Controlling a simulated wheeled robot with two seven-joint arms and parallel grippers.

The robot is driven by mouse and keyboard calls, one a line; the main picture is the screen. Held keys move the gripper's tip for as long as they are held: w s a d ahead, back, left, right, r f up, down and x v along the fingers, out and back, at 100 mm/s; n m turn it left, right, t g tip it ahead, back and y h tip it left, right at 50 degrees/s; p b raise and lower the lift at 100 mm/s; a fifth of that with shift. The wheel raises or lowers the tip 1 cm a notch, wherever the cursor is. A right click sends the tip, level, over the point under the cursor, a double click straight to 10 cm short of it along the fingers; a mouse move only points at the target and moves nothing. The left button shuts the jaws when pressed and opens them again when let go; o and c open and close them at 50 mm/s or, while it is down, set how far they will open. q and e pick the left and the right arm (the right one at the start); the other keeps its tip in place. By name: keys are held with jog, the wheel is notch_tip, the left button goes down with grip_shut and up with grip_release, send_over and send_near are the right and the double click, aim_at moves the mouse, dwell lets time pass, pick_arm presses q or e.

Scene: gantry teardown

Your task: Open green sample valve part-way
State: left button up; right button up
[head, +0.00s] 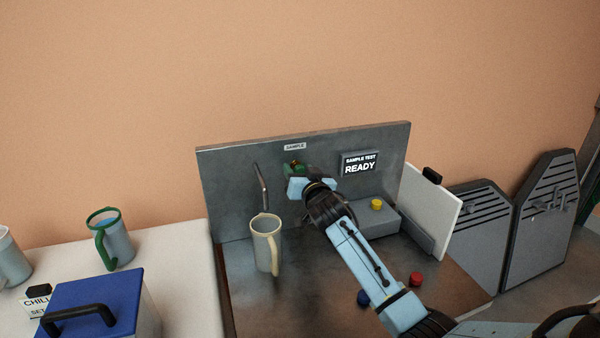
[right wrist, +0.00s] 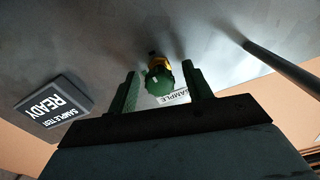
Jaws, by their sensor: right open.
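The green sample valve (head: 294,168) is on the grey upright panel (head: 228,190), below the SAMPLE label (head: 295,146). In the right wrist view the green valve (right wrist: 160,82) shows a yellow part at its base. My right gripper (head: 305,182) reaches up to the valve and hides part of it in the head view. Its open fingers (right wrist: 160,68) stand on both sides of the valve, with a gap showing on each side. A bent metal spout (head: 262,187) is left of the valve, above a cream mug (head: 266,243). My left gripper is not in view.
The SAMPLE TEST display (head: 360,164) reads READY, right of the valve. A yellow button (head: 376,204) sits on a grey block below it. A red button (head: 416,279) and blue button (head: 363,297) are near my right arm. A blue-lidded box (head: 95,295) and mugs stand left.

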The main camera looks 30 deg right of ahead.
jog(key=c, duration=1)
jog(key=shift+o, duration=0.2)
